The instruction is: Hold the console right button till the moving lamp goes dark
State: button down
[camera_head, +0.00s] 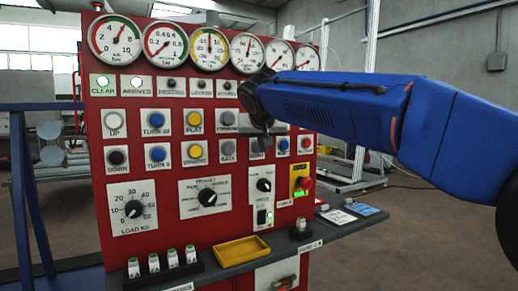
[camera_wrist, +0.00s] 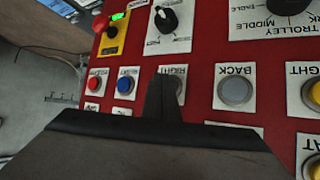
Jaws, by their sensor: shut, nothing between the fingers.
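The red console (camera_head: 160,175) fills the head view's middle, with gauges, a lamp row and push buttons. In the wrist view the panel is upside down. The right button's plate (camera_wrist: 174,71) is behind my gripper (camera_wrist: 163,82), which hides most of the button. My gripper is shut and empty, its tip over that button. It also shows in the head view (camera_head: 263,141). I cannot tell whether it touches or presses the button. The lamp (camera_head: 228,86) at the row's right end looks dark; its label is hard to read.
The grey back button (camera_wrist: 236,91) and a blue button (camera_wrist: 125,85) flank the tip closely. A red emergency knob (camera_head: 305,183) sits lower right. A yellow tray (camera_head: 242,251) lies on the shelf.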

jog(key=shift+s+d, duration=0.1)
jog(key=shift+s, duration=0.1)
dwell(0.3)
jog(key=s+d, duration=0.1)
jog(key=s, duration=0.1)
jog(key=s+d, duration=0.1)
jog(key=s, duration=0.1)
jog(key=shift+d, duration=0.4)
